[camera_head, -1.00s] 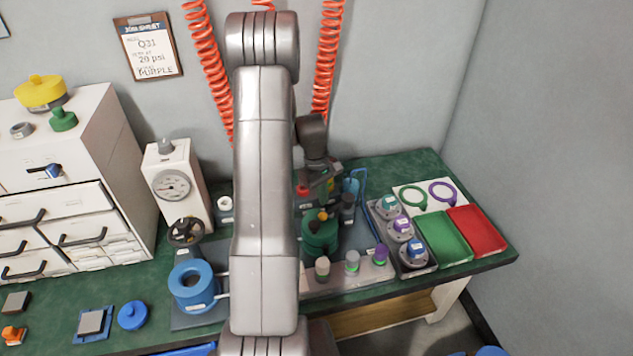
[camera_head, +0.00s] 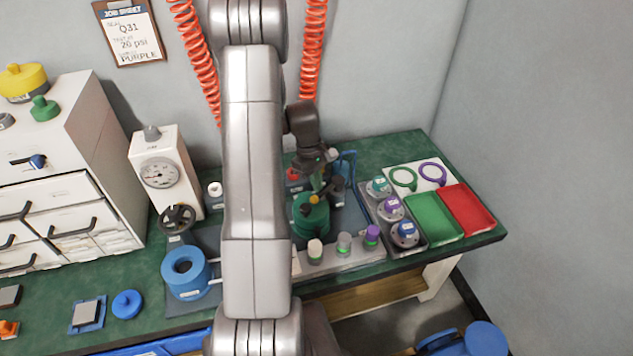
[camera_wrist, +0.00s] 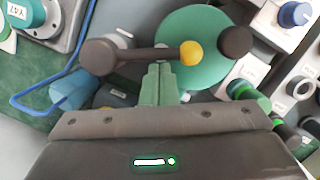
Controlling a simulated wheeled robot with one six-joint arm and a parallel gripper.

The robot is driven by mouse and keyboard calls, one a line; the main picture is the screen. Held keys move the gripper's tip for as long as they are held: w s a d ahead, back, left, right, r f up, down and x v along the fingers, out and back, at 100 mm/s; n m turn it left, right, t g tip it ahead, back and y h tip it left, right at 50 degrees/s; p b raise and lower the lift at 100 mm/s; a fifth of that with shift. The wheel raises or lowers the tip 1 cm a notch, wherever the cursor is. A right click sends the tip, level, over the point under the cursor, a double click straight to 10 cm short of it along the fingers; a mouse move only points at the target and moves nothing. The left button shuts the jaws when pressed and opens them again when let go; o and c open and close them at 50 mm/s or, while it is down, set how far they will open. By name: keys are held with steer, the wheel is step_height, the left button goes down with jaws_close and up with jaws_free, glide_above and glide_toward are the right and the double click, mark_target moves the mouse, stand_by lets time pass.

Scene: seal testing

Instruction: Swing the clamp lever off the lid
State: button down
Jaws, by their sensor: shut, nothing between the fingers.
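The green lid (camera_wrist: 205,75) is a round disc, seen from above in the wrist view; in the head view it tops the green vessel (camera_head: 310,222). The clamp lever (camera_wrist: 140,54) is a dark bar running from a round dark end at left across to a yellow ball (camera_wrist: 191,52) over the lid. The yellow ball also shows in the head view (camera_head: 314,199). My gripper (camera_wrist: 158,68) is shut and empty, its green fingertips close beside the bar, between the dark end and the ball. I cannot tell whether they touch it.
A dark round knob (camera_wrist: 235,42) stands at the lid's right edge. A tray of capped parts (camera_head: 391,210) is to the right, by green (camera_head: 433,217) and red (camera_head: 468,210) trays.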

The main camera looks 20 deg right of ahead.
steer(key=shift+s, duration=0.15)
steer(key=s+n, duration=0.1)
steer(key=n, duration=0.1)
steer(key=s+n, duration=0.1)
steer(key=n, duration=0.1)
steer(key=shift+s+d+h+b, duration=0.2)
steer(key=shift+d+h+b, duration=0.1)
steer(key=shift+d+h, duration=0.1)
steer(key=s+d+n+t+p, duration=0.3)
steer(key=d+n+p, duration=0.3)
steer(key=n, duration=0.6)
steer(key=shift+s+d+p, duration=0.35)
steer(key=shift+d+p, duration=0.05)
steer(key=shift+p, duration=0.3)
